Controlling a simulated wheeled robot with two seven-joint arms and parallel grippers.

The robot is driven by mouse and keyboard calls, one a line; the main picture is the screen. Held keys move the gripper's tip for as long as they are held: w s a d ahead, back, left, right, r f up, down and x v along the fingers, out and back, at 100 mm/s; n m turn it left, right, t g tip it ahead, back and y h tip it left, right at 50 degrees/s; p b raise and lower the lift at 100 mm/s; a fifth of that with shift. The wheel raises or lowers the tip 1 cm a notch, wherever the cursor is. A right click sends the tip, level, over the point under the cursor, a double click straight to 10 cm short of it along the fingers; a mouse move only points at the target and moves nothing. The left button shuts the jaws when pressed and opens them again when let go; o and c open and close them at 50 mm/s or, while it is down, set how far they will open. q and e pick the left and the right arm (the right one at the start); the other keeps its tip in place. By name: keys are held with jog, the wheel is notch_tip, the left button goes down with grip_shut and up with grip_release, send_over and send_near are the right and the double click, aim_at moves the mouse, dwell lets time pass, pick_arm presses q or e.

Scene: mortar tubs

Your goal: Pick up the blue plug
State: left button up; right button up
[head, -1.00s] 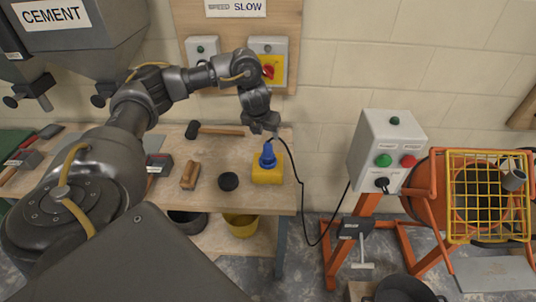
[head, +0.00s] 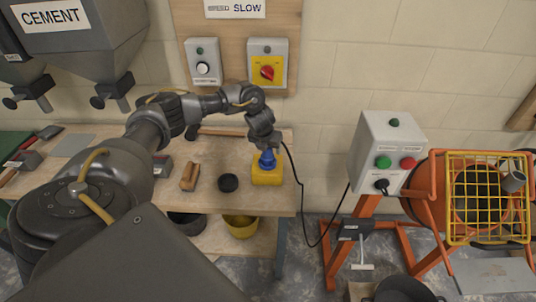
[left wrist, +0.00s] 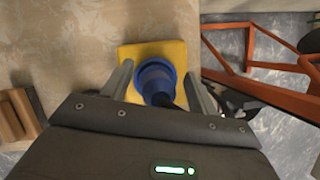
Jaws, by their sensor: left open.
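The blue plug (head: 267,158) stands upright on a yellow block (head: 268,177) near the right end of the bench, with a black cable running from it. My left gripper (head: 266,146) is right above the plug, pointing down. In the left wrist view the plug (left wrist: 156,80) shows between the two open fingers of my left gripper (left wrist: 160,82), with the yellow block (left wrist: 130,56) beneath it. Gaps show between the plug and the fingers; I cannot tell whether either touches it. My right gripper is not in view.
A hammer (head: 220,131) lies behind. The black cable (head: 301,200) hangs off the bench's right end towards the orange mixer (head: 425,190).

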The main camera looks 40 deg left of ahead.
pick_arm(q)
jog(key=c, duration=1.1)
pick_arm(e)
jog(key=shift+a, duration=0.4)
pick_arm(q)
jog(key=shift+r, duration=0.15)
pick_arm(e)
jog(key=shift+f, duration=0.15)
pick_arm(q)
jog(key=shift+r+b, duration=0.25)
jog(key=shift+b, duration=0.1)
notch_tip(320, 180, up, 2)
jog(key=shift+r+b, duration=0.2)
jog(key=shift+b, duration=0.5)
jog(key=s+r+p, duration=0.1)
jog(key=s+r, duration=0.2)
jog(key=s, duration=0.1)
jog(key=s+r+p, duration=0.1)
jog(key=s+r, duration=0.2)
jog(key=s, duration=0.2)
jog(key=s+r+p, duration=0.1)
jog(key=s+r, duration=0.3)
jog(key=s, duration=0.1)
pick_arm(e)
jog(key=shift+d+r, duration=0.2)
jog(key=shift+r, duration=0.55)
